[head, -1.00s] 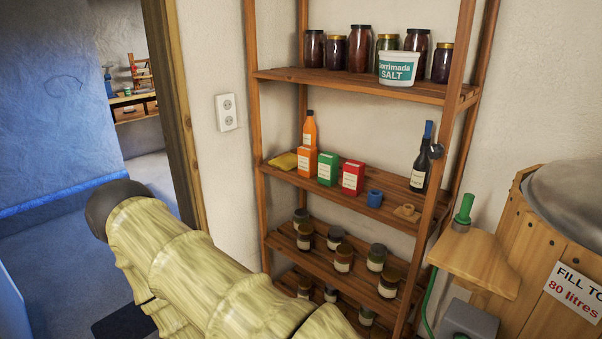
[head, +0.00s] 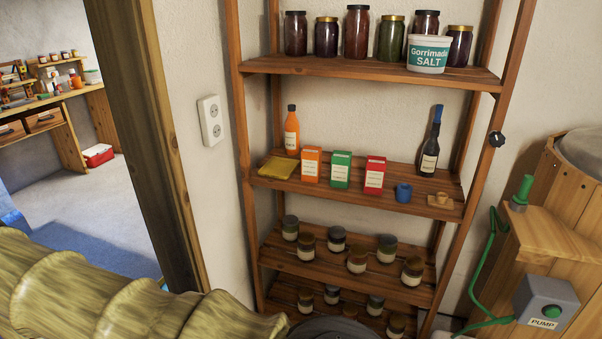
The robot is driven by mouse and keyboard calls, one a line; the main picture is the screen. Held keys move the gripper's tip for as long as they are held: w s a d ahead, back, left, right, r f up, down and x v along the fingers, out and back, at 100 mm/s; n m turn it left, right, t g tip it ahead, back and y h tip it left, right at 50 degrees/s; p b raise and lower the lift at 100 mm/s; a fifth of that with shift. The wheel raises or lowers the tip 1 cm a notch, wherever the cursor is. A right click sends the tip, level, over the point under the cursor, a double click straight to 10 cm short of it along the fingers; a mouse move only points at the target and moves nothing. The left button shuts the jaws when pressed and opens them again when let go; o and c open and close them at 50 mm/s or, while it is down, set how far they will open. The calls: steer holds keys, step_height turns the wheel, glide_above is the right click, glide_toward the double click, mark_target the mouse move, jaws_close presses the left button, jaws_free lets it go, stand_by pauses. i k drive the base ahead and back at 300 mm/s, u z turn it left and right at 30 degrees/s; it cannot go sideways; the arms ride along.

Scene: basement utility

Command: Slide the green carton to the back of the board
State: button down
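The green carton (head: 341,170) stands upright on the middle board (head: 290,181) of a wooden shelf rack. It is between an orange carton (head: 311,164) on its left and a red carton (head: 375,174) on its right, with small gaps. All three stand near the front edge of the board. Bare slats show behind the green carton. My arm, in a yellowish sleeve, crosses the lower left of the head view. My gripper is not in view.
On the same board are an orange bottle (head: 291,130), a yellow cloth (head: 278,168), a blue cup (head: 403,193), a small wooden piece (head: 440,200) and a dark bottle (head: 431,145). Jars fill the other boards. A doorway post (head: 160,120) and a pump box (head: 546,303) flank the rack.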

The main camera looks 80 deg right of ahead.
mark_target(341, 161)
steer(key=i, duration=0.85)
steer(key=z, duration=2.2)
